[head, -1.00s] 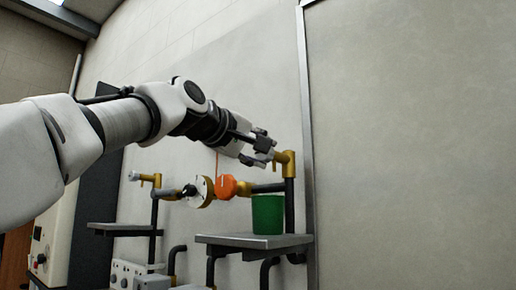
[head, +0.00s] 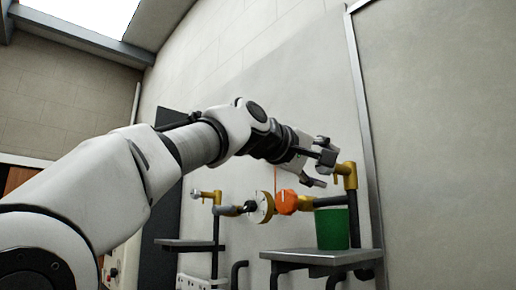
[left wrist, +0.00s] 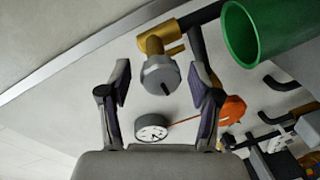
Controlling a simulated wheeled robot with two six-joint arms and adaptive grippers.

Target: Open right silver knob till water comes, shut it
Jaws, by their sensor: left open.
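The right silver knob (left wrist: 160,75) sits on a brass tap (left wrist: 158,42) in the left wrist view. My left gripper (left wrist: 160,82) is open with its fingers on either side of the knob; I cannot tell whether they touch it. In the head view my left gripper (head: 323,168) is just left of the right brass tap (head: 346,174), and the knob is hidden there. A green bucket (head: 332,230) stands on a grey shelf (head: 318,257) below the tap. It also shows in the left wrist view (left wrist: 238,35). No water is visible. My right gripper is not in view.
An orange valve part (head: 288,201) and a round gauge (head: 262,207) sit on the pipe left of the bucket. The gauge also shows in the left wrist view (left wrist: 153,131). A second tap with a silver knob (head: 195,194) stands farther left, above another shelf (head: 190,244).

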